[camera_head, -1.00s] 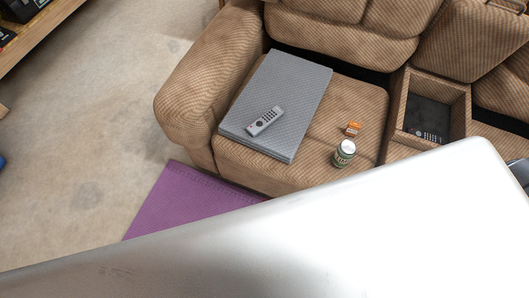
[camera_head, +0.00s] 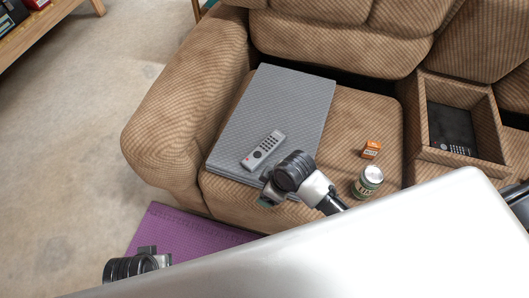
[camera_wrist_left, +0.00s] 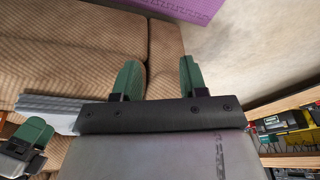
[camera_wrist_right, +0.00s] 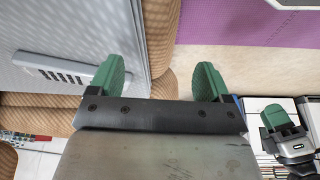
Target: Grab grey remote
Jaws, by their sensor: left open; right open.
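The grey remote (camera_head: 262,150) lies on the grey folded pad (camera_head: 290,100) on the sofa seat, dark buttons up. In the right wrist view the remote (camera_wrist_right: 45,72) lies on the pad at the left, beside the left finger. My right gripper (camera_head: 270,198) is open and empty over the pad's front edge, just in front of and right of the remote; its open fingers also show in its wrist view (camera_wrist_right: 160,80). My left gripper (camera_head: 138,265) is low at the left over the purple mat, partly cut off by my white body; its wrist view shows the fingers (camera_wrist_left: 158,78) open and empty.
A can (camera_head: 368,182) and a small orange box (camera_head: 371,149) stand on the seat, right of my right gripper. A dark remote (camera_head: 459,150) lies in the console tray (camera_head: 447,120). The sofa's armrest (camera_head: 185,130) rises left of the pad. Purple mat (camera_head: 190,232) covers the floor in front.

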